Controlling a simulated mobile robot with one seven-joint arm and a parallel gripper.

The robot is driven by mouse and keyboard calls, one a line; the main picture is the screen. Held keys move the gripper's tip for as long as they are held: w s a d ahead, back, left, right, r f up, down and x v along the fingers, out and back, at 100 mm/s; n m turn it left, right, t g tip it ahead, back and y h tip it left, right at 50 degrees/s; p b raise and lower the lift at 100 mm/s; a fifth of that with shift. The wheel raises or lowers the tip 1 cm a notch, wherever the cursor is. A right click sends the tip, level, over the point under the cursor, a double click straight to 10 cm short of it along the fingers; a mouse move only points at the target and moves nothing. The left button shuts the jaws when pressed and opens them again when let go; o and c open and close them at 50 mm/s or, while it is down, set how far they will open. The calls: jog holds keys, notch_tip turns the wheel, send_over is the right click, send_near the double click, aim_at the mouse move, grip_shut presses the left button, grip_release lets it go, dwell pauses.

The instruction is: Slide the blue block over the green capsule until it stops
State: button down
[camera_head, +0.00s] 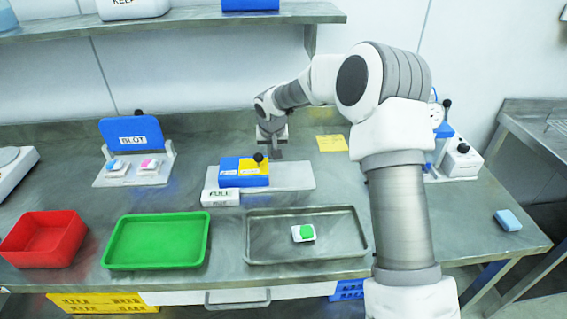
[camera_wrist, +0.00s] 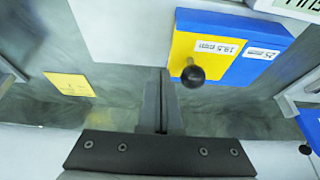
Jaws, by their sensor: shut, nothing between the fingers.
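A block with a blue part (camera_head: 229,172) and a yellow part (camera_head: 248,164) sits on a light grey plate (camera_head: 292,176) at mid-bench. A black ball knob (camera_head: 258,158) rises from the yellow part. In the wrist view the blue part (camera_wrist: 262,64), yellow part (camera_wrist: 204,68) and knob (camera_wrist: 193,76) show at upper right. A green capsule-like piece (camera_head: 307,231) lies on a small white base in the grey tray (camera_head: 262,254), apart from the block. My gripper (camera_head: 276,152) is shut and empty, right of the knob; its fingers (camera_wrist: 161,82) show centrally in the wrist view.
A white box marked FULL (camera_head: 220,198) stands before the block. A green tray (camera_head: 156,267) and red bin (camera_head: 44,240) are at front left. A BLOT stand (camera_head: 130,146) holds two small pieces. A yellow note (camera_head: 331,143) lies right of my gripper. A shelf (camera_head: 190,17) hangs above.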

notch_tip(320, 180, up, 6)
jog(key=p, duration=0.3)
dwell(0.3)
jog(key=s+d+r+h, duration=0.1)
jog(key=s+d+r, duration=0.3)
jog(key=s+r, duration=0.45)
jog(key=s+d+r, duration=0.4)
jog(key=s+r, duration=0.4)
jog(key=s, duration=0.2)
jog(key=s+d+t+y, duration=0.1)
jog(key=s+d, duration=0.2)
jog(key=s, duration=1.9)
jog(key=shift+s+d+r, duration=0.2)
jog(key=shift+s, duration=0.05)
